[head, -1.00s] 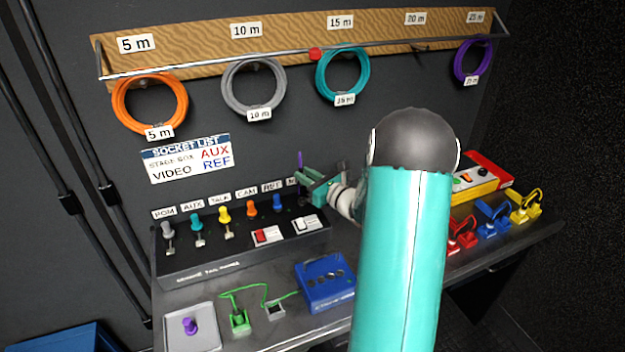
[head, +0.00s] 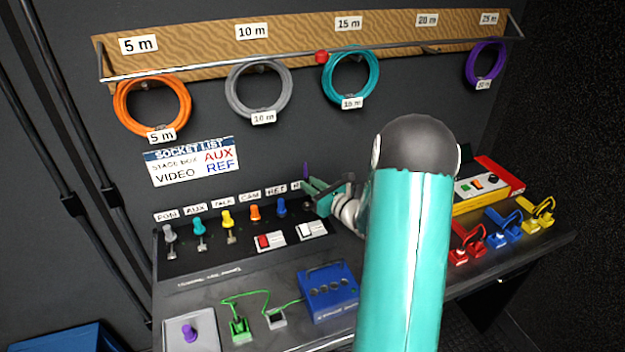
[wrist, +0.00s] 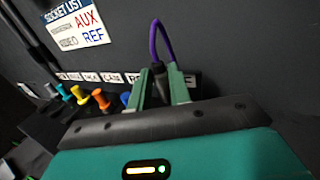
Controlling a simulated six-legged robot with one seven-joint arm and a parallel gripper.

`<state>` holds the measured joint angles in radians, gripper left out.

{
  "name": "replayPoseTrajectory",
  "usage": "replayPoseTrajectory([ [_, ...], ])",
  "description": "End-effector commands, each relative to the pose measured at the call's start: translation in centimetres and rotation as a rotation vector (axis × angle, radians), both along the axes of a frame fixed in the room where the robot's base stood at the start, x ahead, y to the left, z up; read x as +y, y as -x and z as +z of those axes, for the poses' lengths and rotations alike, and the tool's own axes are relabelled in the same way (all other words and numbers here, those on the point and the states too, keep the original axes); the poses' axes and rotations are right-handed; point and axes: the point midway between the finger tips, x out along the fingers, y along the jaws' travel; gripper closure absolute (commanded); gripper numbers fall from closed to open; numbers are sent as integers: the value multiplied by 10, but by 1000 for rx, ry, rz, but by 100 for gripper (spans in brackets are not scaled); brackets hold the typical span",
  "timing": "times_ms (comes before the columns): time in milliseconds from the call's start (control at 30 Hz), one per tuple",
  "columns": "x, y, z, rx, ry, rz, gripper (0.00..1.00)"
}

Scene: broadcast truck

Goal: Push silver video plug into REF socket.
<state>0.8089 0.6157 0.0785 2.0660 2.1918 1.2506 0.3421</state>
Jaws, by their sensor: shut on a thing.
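My gripper (head: 318,196) is at the right end of the dark socket panel, in front of its back row. In the wrist view, my gripper (wrist: 160,94) has its green fingers closed on a grey plug (wrist: 158,70). A purple lead (wrist: 163,38) loops up from the plug; its tip (head: 305,171) shows in the head view. The plug's lower end is hidden by the fingers and gripper body, so I cannot tell whether it touches a socket. A blue plug (head: 281,206) stands just left of my gripper. The small label above it is too blurred to read surely.
The panel (head: 185,266) also carries grey, cyan, yellow and orange plugs, with red and white switches in front. A socket list sign (head: 192,161) and cable coils hang on the wall. A blue box (head: 328,290) and coloured clamps (head: 502,226) stand on the bench.

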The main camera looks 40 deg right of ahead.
Motion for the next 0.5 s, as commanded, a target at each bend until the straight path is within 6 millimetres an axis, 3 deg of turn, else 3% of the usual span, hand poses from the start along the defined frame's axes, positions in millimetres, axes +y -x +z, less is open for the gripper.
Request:
replayPoseTrajectory([
  [200, -1, -1, -20, 0, -1, 0, 100],
  [500, -2, -1, -31, -1, 0, 0, 100],
])
